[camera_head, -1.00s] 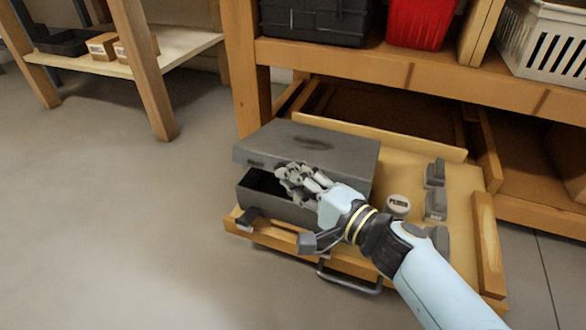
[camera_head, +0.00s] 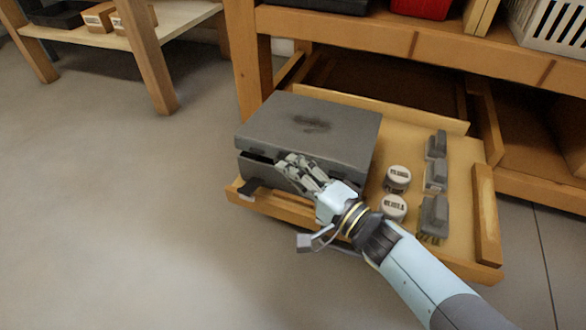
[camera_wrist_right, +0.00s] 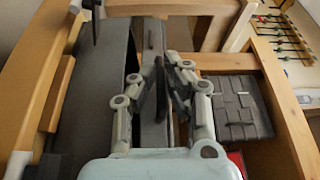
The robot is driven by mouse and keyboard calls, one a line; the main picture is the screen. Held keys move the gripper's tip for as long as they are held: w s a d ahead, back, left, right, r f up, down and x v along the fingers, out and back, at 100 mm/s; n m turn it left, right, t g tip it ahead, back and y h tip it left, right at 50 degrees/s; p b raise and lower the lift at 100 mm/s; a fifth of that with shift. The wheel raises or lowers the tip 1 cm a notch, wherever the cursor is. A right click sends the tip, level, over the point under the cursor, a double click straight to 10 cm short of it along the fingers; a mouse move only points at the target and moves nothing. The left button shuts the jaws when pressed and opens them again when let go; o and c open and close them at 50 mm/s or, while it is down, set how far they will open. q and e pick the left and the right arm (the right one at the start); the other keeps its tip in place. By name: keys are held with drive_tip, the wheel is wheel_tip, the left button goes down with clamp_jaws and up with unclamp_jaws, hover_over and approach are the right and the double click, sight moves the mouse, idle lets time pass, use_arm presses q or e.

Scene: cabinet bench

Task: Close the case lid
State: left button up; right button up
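The grey case (camera_head: 290,145) sits at the left of a pulled-out wooden drawer. Its lid (camera_head: 315,122) is low and nearly flat, with a narrow dark gap at the front left. My right gripper (camera_head: 284,161) is at the front edge of the lid. Its fingers hide part of that edge, so I cannot tell whether they touch it. In the right wrist view the fingers (camera_wrist_right: 155,85) stand apart, with a grey strip of the case showing between them. A dark latch (camera_head: 250,188) shows at the case's front left. My left gripper is not in view.
Two round labelled tins (camera_head: 397,179) and several grey blocks (camera_head: 436,176) lie in the drawer (camera_head: 484,230) right of the case. The wooden bench (camera_head: 370,38) stands behind and above, holding bins. A low shelf (camera_head: 175,45) is at the left. The floor in front is clear.

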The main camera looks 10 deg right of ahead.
drive_tip(key=shift+o, duration=0.9)
drive_tip(key=v, duration=1.2)
